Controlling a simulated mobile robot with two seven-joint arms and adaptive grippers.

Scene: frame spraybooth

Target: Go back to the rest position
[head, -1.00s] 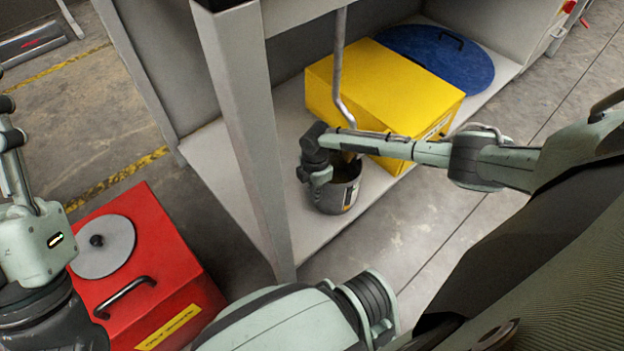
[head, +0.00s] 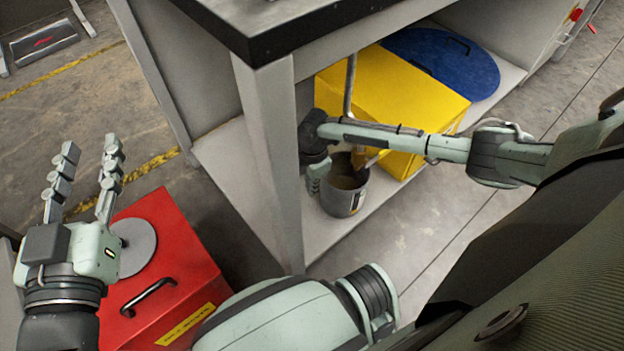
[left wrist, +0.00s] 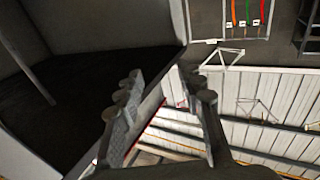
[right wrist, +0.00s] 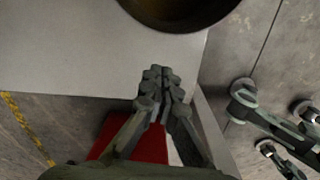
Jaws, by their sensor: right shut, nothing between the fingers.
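My left gripper (head: 90,152) is raised at the left of the head view, above the red bin, with its fingers pointing up. Its two fingers stand apart with nothing between them; they also show apart in the left wrist view (left wrist: 165,85). My right gripper (head: 314,178) hangs beside the left side of a metal can, partly hidden by its own wrist. In the right wrist view its fingertips (right wrist: 160,75) are together and empty, close to the can's dark rim (right wrist: 178,22).
The grey can (head: 345,193) stands on the low shelf (head: 325,240) beside a yellow box (head: 400,100) and a blue round lid (head: 445,60). A bench leg (head: 270,160) rises left of my right gripper, under a dark bench top (head: 300,25). The red bin (head: 175,250) stands on the floor.

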